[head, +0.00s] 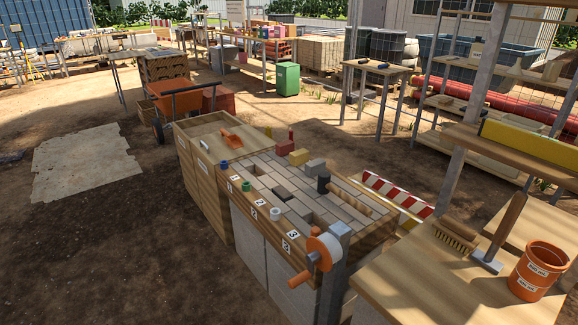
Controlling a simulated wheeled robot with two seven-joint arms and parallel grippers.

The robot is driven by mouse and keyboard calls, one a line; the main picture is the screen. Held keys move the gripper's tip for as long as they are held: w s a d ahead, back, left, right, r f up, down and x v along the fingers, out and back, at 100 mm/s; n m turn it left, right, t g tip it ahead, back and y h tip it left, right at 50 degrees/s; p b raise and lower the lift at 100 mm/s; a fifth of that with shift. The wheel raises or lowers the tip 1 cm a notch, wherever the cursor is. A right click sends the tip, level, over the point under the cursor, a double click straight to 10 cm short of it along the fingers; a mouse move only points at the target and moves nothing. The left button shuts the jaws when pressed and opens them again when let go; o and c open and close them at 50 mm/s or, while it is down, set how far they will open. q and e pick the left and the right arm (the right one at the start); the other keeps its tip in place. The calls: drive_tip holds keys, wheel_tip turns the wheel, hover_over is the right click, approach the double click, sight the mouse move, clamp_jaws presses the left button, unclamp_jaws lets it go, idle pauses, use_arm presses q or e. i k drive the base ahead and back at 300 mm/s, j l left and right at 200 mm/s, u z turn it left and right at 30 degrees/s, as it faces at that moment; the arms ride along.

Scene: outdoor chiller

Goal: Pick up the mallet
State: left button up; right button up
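A mallet with a dark head (323,184) and a pale wooden handle lies on the block-paved top of the workbench (262,211). Its handle points to the right and toward me, near the bench's right side. Neither of my grippers shows in the head view, so nothing is seen touching the mallet.
Loose blocks, including a yellow one (299,157), lie near the mallet. An orange reel (322,252) is on a post at the bench's near corner. The right shelf holds a brush (455,236), a wooden-handled tool (505,224) and an orange bucket (538,271). Open dirt lies left.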

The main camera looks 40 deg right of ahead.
sight(324, 185)
drive_tip(key=i+j+z, duration=0.1)
drive_tip(key=i+z, duration=0.35)
drive_tip(key=i+j+z, duration=0.3)
drive_tip(key=i+z, duration=0.15)
drive_tip(key=i+j+z, duration=0.85)
drive_tip(key=j, duration=0.2)
